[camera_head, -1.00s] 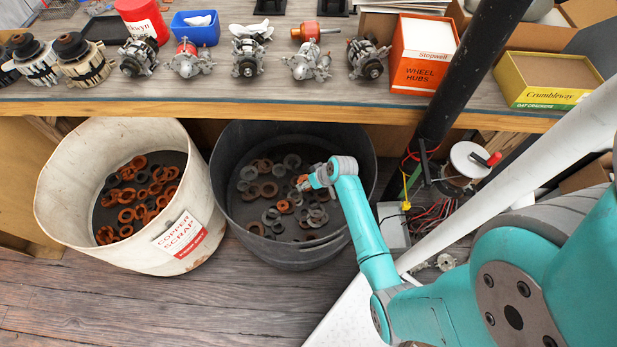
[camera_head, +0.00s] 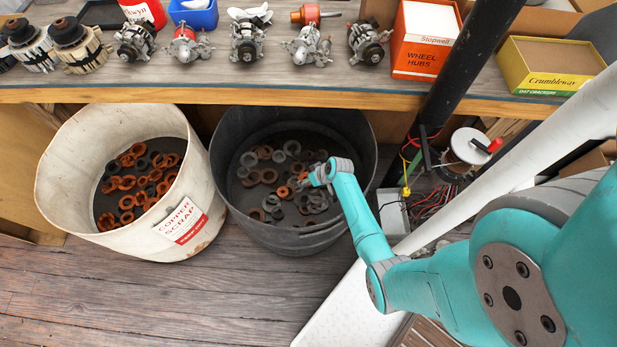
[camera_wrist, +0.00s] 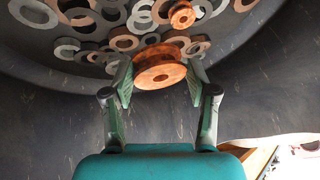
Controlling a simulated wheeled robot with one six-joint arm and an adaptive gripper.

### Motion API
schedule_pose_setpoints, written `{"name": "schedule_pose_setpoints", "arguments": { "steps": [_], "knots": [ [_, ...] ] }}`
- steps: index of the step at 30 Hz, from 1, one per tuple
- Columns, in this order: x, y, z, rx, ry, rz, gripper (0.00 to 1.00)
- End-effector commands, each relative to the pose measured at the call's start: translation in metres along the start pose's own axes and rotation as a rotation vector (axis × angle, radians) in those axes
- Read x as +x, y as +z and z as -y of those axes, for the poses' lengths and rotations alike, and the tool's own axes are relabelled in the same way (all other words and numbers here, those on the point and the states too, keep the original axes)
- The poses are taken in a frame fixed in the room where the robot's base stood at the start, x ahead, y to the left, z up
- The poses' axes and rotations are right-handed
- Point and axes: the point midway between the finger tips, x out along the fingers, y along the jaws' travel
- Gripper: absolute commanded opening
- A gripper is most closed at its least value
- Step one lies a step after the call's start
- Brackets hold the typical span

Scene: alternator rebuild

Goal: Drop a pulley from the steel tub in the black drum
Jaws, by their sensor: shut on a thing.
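My gripper (camera_wrist: 160,78) is shut on a copper-orange pulley (camera_wrist: 160,66), its flanged round face showing between the fingers in the wrist view. In the head view my gripper (camera_head: 309,180) is over the inside of the black drum (camera_head: 231,135), right of its middle. The held pulley is small and partly hidden there. The drum's floor holds several grey and brown rings, and an orange pulley-like piece (camera_wrist: 182,15) lies among them. The held pulley looks raised above these rings. I cannot make out a steel tub.
A white bin (camera_head: 75,150) labelled copper scrap stands left of the drum. The bench (camera_head: 200,92) with alternators runs behind both. A black post (camera_head: 450,100), wires and a grey box (camera_head: 393,212) are on the right. Wooden floor is clear in front.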

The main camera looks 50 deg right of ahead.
Motion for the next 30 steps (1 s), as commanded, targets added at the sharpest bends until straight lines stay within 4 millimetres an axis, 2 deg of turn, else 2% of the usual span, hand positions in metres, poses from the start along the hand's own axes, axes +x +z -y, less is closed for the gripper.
{"name": "schedule_pose_setpoints", "arguments": {
  "steps": [6,7,10,23,26,30],
  "knots": [
    [0.000,0.000,0.000,0.000,0.000,-0.001,0.15],
    [0.000,0.000,0.000,0.000,0.000,-0.001,0.60],
    [0.000,0.000,0.000,0.000,0.000,-0.001,0.85],
    [-0.003,0.001,0.000,0.000,0.000,0.001,0.87],
    [-0.012,0.000,-0.001,0.001,0.001,-0.001,0.87],
    [-0.033,0.001,0.000,0.000,0.001,-0.001,0.87]
  ]
}}
